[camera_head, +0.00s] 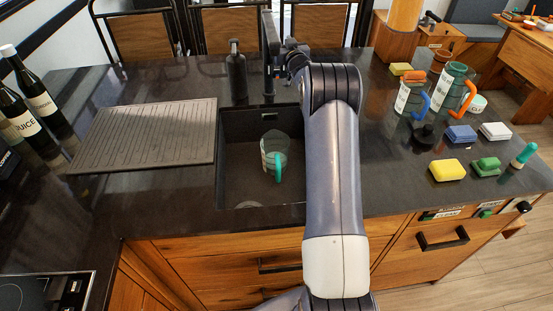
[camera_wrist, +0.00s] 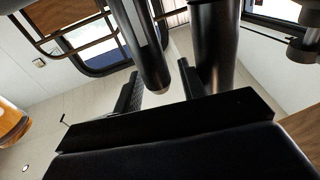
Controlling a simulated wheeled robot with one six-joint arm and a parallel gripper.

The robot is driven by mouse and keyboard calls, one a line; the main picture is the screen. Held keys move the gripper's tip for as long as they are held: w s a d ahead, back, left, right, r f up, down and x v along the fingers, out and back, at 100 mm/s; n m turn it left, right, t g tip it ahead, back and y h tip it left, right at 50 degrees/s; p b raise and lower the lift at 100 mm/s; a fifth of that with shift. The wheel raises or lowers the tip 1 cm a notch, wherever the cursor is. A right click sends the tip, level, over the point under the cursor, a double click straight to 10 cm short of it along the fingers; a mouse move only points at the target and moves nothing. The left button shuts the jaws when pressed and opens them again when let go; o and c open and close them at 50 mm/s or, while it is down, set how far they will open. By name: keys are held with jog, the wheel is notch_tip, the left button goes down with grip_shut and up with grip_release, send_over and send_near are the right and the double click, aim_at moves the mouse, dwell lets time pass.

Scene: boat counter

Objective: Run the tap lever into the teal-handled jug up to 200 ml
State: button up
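The jug (camera_head: 268,147), clear with a teal handle (camera_head: 278,167), stands upright in the dark sink (camera_head: 234,170). Its water level is too small to read. The black tap (camera_head: 270,40) rises behind the sink, with its spout pointing toward the jug; no stream of water shows. My gripper (camera_head: 283,66) is beside the tap, partly hidden by my arm. In the wrist view my gripper (camera_wrist: 160,88) has its two fingers apart. A black cylinder (camera_wrist: 140,40), likely a tap part, ends between them; contact cannot be told. A thicker black column (camera_wrist: 213,45) stands behind the right finger.
A ribbed board (camera_head: 150,135) lies left of the sink, with dark bottles (camera_head: 40,98) beyond. A black dispenser (camera_head: 237,75) stands left of the tap. On the right are an orange-handled jug (camera_head: 408,95), a green-rimmed jug (camera_head: 452,85), a yellow sponge (camera_head: 447,170) and several blocks.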

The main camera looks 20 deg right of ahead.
jog(key=r+p, duration=0.1)
jog(key=r, duration=0.1)
jog(key=r+p, duration=0.1)
jog(key=r, duration=0.1)
jog(key=r+p, duration=0.2)
jog(key=shift+w+a, duration=0.2)
jog(key=shift+w, duration=0.15)
jog(key=shift+f, duration=0.15)
jog(key=shift+s+f+b, duration=0.15)
jog(key=shift+s+b, duration=0.2)
jog(key=shift+s, duration=0.3)
jog(key=s+b, duration=0.3)
jog(key=s, duration=0.6)
jog(key=shift+s+a+f, duration=0.2)
jog(key=shift+s+f, duration=0.1)
jog(key=shift+f, duration=0.05)
jog(key=shift+w, duration=0.15)
jog(key=shift+w+d+r+p, duration=0.1)
jog(key=shift+w+p, duration=0.4)
jog(key=shift+w, duration=0.9)
jog(key=shift+w+d+r+p, duration=0.15)
jog(key=shift+w+p, duration=0.3)
jog(key=shift+w, duration=0.95)
jog(key=shift+w+d+r+p, duration=0.1)
jog(key=shift+w+p, duration=0.4)
jog(key=shift+w, duration=0.9)
jog(key=shift+a+r, duration=0.1)
jog(key=shift+r, duration=0.05)
